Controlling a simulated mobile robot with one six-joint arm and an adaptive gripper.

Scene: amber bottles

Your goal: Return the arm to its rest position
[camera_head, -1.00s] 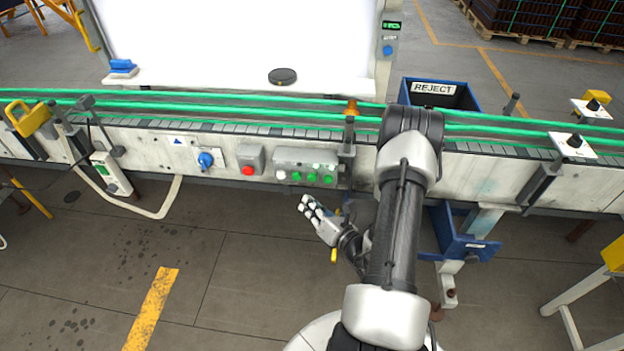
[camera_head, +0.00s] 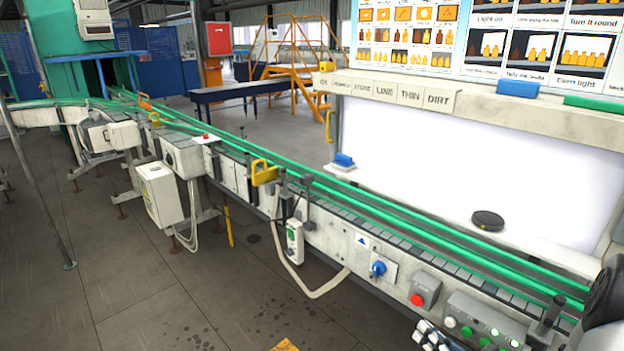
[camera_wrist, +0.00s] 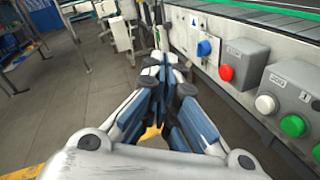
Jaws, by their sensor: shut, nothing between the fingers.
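My gripper (camera_wrist: 166,88) fills the middle of the wrist view, its blue-padded fingers brought together and empty. It hangs in front of the conveyor's side, left of the control boxes, above the dark tiled floor. In the head view my gripper (camera_head: 432,336) shows only in part, at the bottom edge near the push-button box. Part of my arm shows at the lower right corner there. The rest of the arm is out of the picture.
The conveyor (camera_head: 330,205) with green rails runs along the right of the gripper. Its side carries a blue rotary switch (camera_wrist: 204,48), a red button box (camera_wrist: 243,62) and a box with white and green buttons (camera_wrist: 292,105). Open floor (camera_head: 130,285) lies to the left.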

